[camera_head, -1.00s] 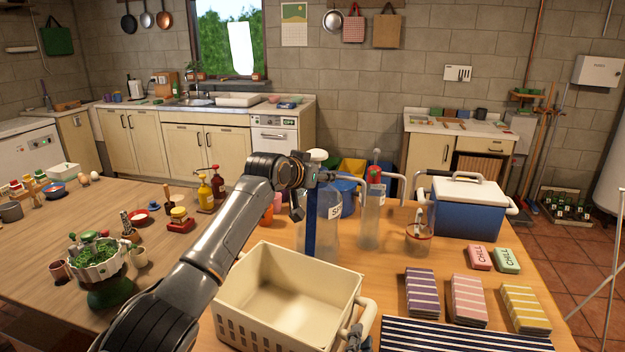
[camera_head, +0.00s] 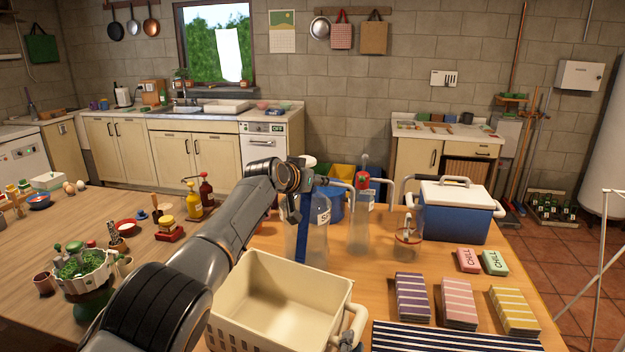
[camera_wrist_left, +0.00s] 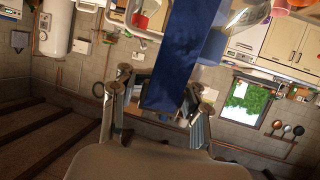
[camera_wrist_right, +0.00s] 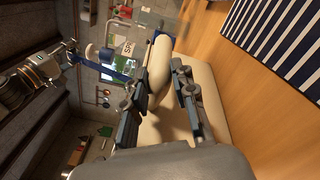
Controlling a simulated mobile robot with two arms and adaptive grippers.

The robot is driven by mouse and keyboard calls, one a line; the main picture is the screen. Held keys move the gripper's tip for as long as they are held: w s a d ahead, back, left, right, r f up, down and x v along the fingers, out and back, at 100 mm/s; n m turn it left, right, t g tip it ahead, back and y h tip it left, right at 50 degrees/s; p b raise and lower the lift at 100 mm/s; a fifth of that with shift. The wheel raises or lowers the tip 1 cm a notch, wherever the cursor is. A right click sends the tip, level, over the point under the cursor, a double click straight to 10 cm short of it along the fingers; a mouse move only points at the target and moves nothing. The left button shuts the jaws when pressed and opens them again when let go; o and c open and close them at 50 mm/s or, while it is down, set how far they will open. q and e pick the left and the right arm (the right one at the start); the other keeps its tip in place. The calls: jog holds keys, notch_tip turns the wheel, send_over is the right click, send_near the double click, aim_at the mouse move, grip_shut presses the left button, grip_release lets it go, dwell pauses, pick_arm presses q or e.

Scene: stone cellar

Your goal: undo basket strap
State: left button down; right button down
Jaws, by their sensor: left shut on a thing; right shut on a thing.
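The basket (camera_head: 233,302) is a cream, slotted tub at the front of the table, with a pale rounded handle (camera_head: 356,320) on its right side. A blue strap (camera_head: 302,240) hangs from my left gripper (camera_head: 293,198), behind the basket. In the left wrist view the strap (camera_wrist_left: 172,65) runs between the fingers, which are shut on it. Whether its lower end is fastened to anything is hidden. My right gripper (camera_head: 346,342) is low at the basket's right side. In the right wrist view its fingers are shut on the cream handle (camera_wrist_right: 159,68).
Clear bottles (camera_head: 360,225) stand behind the basket. A blue cooler (camera_head: 453,222) stands at the back right. Several striped stacks (camera_head: 412,298) and a striped mat (camera_head: 450,338) lie to the right. A planter (camera_head: 85,280) is on the left.

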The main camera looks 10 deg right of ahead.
pick_arm(q)
jog(key=shift+r, duration=0.1)
pick_arm(e)
jog(key=shift+s+f, duration=0.1)
jog(key=shift+f, duration=0.25)
pick_arm(q)
jog(key=c, duration=0.6)
grip_release()
jog(key=shift+c, duration=0.2)
jog(key=shift+a, duration=0.1)
jog(key=shift+v, duration=1.1)
jog(key=v, duration=0.9)
jog(key=shift+s, duration=0.35)
jog(key=shift+a+r, duration=0.1)
